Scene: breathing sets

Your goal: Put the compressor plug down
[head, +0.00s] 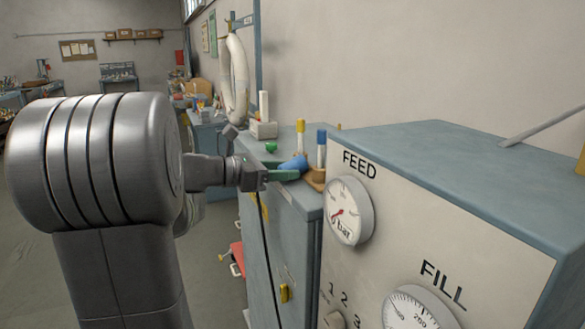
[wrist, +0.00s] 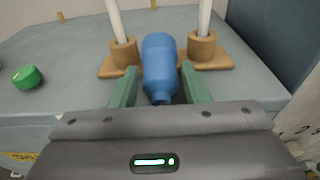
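A blue plug-like piece (head: 293,163), which I take to be the compressor plug, lies lengthwise between the green fingers of my gripper (head: 284,172). In the wrist view the blue piece (wrist: 160,65) is rounded, with a narrow end towards my palm.
Behind the plug is a wooden stand (wrist: 107,70) with two pale posts in round wooden collars. A small green piece (wrist: 27,76) lies on the cabinet top at the left. The FEED gauge panel (head: 348,210) stands close at the right. The top between green piece and stand is clear.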

